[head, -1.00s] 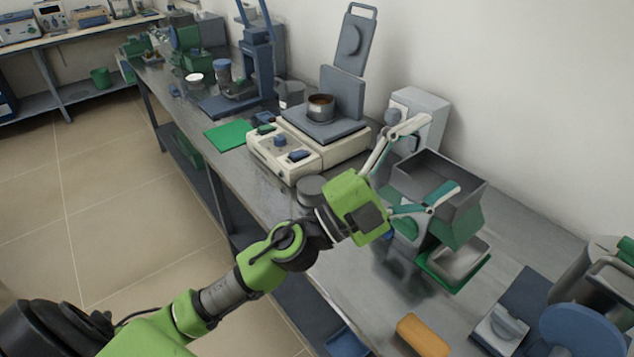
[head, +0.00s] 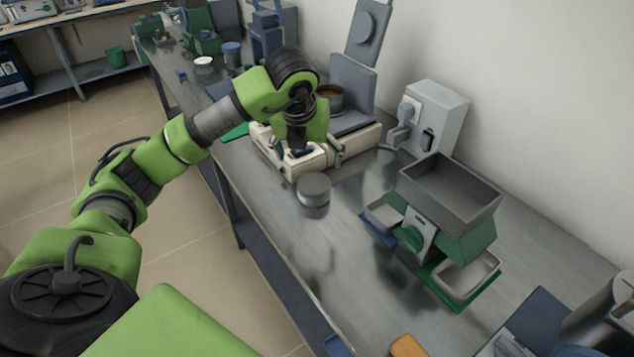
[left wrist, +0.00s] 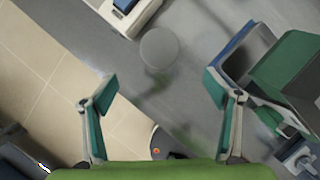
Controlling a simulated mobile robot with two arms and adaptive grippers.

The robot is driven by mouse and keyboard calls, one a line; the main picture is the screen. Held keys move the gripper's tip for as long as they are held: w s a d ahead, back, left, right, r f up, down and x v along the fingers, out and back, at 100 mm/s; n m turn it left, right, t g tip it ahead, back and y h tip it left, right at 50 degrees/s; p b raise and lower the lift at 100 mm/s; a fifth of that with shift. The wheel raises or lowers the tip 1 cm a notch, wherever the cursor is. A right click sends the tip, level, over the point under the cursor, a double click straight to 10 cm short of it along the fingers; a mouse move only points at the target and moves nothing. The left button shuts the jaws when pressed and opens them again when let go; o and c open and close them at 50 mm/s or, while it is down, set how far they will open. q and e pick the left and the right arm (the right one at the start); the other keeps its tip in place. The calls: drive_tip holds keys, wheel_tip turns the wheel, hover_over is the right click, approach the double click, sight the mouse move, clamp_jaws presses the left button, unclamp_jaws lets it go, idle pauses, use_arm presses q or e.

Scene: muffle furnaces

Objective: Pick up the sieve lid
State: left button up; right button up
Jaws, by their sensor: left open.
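A low round grey piece (head: 313,188), which looks like the sieve lid, lies on the grey bench in front of the beige device. It also shows in the left wrist view (left wrist: 159,48) as a grey disc, beyond the fingertips and about midway between them. My left gripper (head: 318,162) points down close behind and above it in the head view. In the left wrist view the left gripper (left wrist: 160,88) has its fingers wide apart with nothing between them. No contact with the lid shows. My right gripper is not in view.
The beige device (head: 355,146) with a round pan (head: 328,97) of brown material stands just behind. A grey hopper machine (head: 450,200) with green parts stands to the right. The bench (head: 340,240) around the lid is clear. An orange block (head: 408,346) lies near the front.

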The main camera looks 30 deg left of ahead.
use_arm(q)
drive_tip(key=p, duration=0.1)
hover_over(314, 182)
drive_tip(key=s+d, duration=0.1)
drive_tip(key=s, duration=0.2)
wheel_tip(314, 182, down, 8)
drive_tip(key=shift+w+r, duration=0.1)
drive_tip(key=shift+r, duration=0.05)
drive_tip(key=p+x, duration=0.1)
drive_tip(key=x, duration=0.4)
drive_tip(key=shift+w+p, duration=0.25)
drive_tip(key=shift+p, duration=0.15)
drive_tip(key=c, duration=1.2)
